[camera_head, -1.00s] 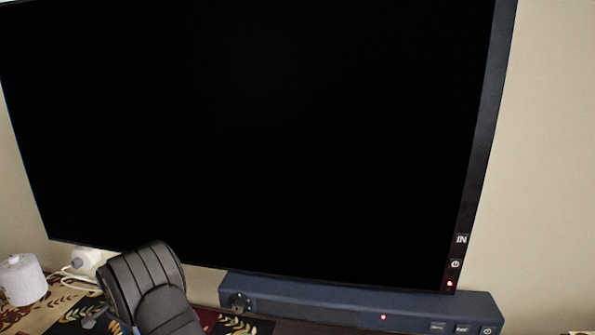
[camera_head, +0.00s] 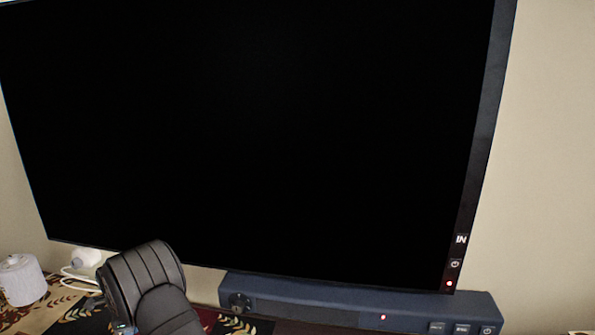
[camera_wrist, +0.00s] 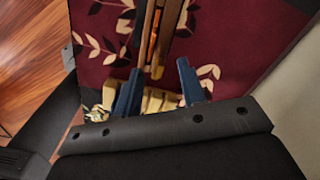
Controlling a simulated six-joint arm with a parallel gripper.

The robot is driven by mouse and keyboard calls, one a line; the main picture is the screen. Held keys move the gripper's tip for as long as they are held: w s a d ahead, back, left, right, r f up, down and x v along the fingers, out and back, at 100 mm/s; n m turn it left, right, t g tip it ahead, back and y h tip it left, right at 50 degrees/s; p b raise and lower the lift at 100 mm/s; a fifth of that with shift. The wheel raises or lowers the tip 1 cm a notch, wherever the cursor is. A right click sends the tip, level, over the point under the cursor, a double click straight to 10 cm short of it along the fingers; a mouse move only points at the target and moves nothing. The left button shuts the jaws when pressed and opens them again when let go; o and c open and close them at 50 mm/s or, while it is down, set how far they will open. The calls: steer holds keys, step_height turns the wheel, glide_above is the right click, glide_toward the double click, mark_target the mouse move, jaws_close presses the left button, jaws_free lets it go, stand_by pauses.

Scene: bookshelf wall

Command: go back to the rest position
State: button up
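My gripper (camera_wrist: 160,84) shows in the wrist view with its two blue fingers spread apart. I see nothing clamped between them. Behind and between the fingers are a pale yellowish slatted thing and long brown wooden pieces with an orange strip; I cannot tell what they are. The fingers point over a dark red cloth (camera_wrist: 228,52) with cream leaf patterns. In the head view, my black ribbed arm part (camera_head: 150,285) rises at the bottom left, and the fingers are not visible there.
A large black screen (camera_head: 250,140) fills the head view. A dark blue soundbar (camera_head: 340,302) lies below it. A white roll (camera_head: 21,280) and a white plug with a cable (camera_head: 84,258) are at the left. Wooden floor (camera_wrist: 35,60) shows left of the cloth in the wrist view.

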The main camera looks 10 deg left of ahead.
steer(key=shift+r, duration=0.65)
stand_by(1.1)
